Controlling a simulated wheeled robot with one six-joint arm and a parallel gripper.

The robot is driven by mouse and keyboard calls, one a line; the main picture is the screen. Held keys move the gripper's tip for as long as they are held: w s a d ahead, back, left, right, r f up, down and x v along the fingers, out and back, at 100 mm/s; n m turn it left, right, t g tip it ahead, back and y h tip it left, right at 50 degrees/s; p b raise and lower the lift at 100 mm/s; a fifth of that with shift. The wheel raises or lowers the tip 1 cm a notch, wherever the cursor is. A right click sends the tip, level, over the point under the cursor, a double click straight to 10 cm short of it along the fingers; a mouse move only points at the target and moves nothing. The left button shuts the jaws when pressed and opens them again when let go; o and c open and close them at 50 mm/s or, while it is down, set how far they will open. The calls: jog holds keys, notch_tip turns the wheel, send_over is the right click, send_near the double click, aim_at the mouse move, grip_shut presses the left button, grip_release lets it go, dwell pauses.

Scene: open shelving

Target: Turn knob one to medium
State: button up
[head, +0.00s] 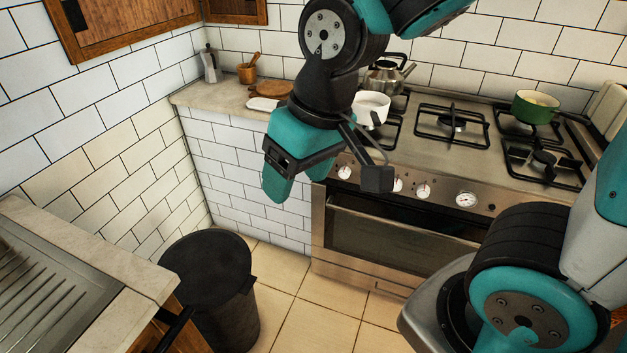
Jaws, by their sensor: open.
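The stove (430,190) stands at the right of the head view, with a row of knobs on its steel front panel. A white knob (344,173) shows at the left of the row, beside my gripper. More white knobs (423,191) show to the right of my arm's end. My gripper (325,190) hangs in front of the panel's left end, apart from the knobs as far as I can tell. Its jaws are open with nothing between them. The arm hides part of the panel, so other knobs may be covered. The knob markings are too small to read.
A white pot (370,108), a kettle (388,75) and a green pot (535,106) stand on the stove top. An oven door handle (400,222) runs below the panel. A dark bin (210,285) stands on the floor at left. The floor before the oven is clear.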

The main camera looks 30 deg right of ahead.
jog(key=w+d+f+m+t+h+b, duration=0.3)
jog(key=w+d+f+m+h+b, duration=0.15)
jog(key=w+f+b, duration=0.6)
jog(key=w+d+f+m+t+h+b, duration=0.3)
jog(key=w+d+f+t+h+b, duration=0.25)
jog(key=f+b, duration=0.85)
jog(key=w+d+f+m+t+h+b, duration=0.2)
jog(key=w+d+f+m+h+b, duration=0.3)
jog(key=w+f+b, duration=0.6)
jog(key=w+d+n+h+b, duration=0.1)
jog(key=w+d, duration=1)
jog(key=d, duration=0.1)
jog(key=shift+d+f+n, duration=0.15)
jog(key=shift+f+n, duration=0.2)
jog(key=shift+f, duration=0.05)
jog(key=shift+g, duration=0.25)
